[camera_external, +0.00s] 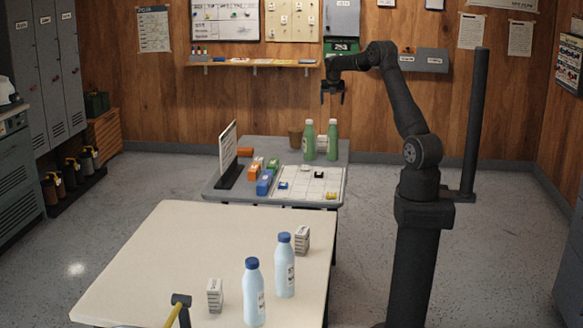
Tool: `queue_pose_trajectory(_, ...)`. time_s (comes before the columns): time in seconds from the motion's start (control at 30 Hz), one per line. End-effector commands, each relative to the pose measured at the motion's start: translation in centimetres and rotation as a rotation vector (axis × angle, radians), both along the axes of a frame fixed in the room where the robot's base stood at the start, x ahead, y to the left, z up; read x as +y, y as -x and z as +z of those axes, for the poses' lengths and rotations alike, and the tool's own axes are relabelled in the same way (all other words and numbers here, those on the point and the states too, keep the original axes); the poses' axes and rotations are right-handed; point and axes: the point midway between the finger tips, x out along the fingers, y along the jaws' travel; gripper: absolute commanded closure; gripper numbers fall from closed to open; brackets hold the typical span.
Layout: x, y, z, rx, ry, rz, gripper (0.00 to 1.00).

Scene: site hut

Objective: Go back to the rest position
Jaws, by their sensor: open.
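My gripper (333,97) hangs in the air above the far grey table (215,189), pointing down, with its fingers apart and nothing between them. Two green bottles (309,140) stand upright at the back of that table, below and slightly left of the gripper. My arm is raised and bent, reaching left from its column at the right of the tables. The gripper touches nothing.
The grey table holds a white gridded board (312,183) with small blocks, coloured boxes (265,182), an upright sign (228,147) and a brown pot (295,136). The near cream table (180,250) holds two blue-capped bottles (285,265), small cartons (302,240) and a hammer (180,305).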

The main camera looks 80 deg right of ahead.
Motion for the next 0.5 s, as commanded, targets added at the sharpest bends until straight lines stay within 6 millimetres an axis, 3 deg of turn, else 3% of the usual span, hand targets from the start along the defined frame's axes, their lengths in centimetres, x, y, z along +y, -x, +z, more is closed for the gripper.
queue_pose_trajectory(0.5, 6.5, -8.3, 0.0, 0.001, 0.000, 0.137, 0.22)
